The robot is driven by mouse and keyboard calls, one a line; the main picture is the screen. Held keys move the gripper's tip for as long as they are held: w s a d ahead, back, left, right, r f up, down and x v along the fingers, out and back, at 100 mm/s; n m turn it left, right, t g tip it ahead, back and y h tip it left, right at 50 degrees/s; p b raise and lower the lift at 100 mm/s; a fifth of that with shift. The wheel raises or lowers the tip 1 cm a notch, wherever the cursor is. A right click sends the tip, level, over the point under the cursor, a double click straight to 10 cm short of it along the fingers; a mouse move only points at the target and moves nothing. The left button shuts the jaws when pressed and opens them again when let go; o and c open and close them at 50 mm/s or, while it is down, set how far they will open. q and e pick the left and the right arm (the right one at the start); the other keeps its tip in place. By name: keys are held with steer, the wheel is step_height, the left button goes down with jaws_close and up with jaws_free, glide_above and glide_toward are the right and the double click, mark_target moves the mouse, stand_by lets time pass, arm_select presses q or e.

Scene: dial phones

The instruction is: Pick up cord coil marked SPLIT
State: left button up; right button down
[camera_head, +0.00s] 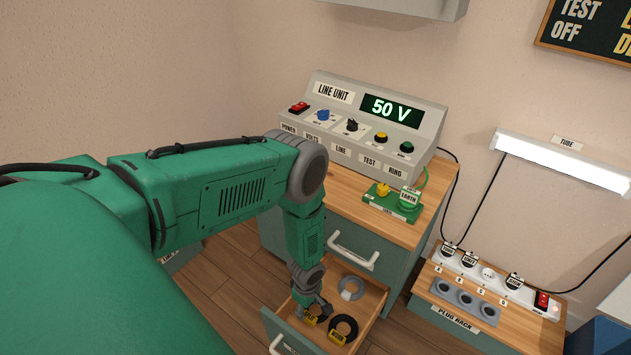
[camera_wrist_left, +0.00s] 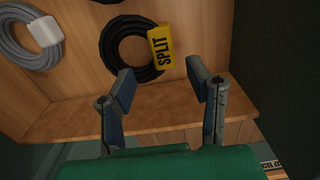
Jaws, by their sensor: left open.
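The black cord coil (camera_wrist_left: 122,45) with a yellow tag reading SPLIT lies in the open drawer (camera_wrist_left: 85,122) in the left wrist view. My left gripper (camera_wrist_left: 161,76) is open and empty there, its fingertips just below the tag in the picture and apart from the coil. The tags are too small there to read surely. My right gripper is not in view.
A grey coil with a white tag (camera_head: 351,288) lies farther back in the drawer. The drawer walls stand close around my gripper. The cabinet with the LINE UNIT (camera_head: 365,112) rises behind, and a plug rack (camera_head: 457,315) stands at right.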

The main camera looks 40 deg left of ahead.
mark_target(310, 316)
arm_select(q)
steer(key=shift+d+f, duration=0.2)
steer(key=f+b, duration=0.2)
steer(key=f, duration=0.1)
steer(key=f+b, duration=0.1)
steer(key=shift+s+d+f, duration=0.15)
steer(key=shift+d+f, duration=0.1)
steer(key=shift+d, duration=0.05)
steer(key=shift+a+f, duration=0.15)
steer(key=shift+f, duration=0.1)
steer(key=shift+r, duration=0.1)
jaws_close()
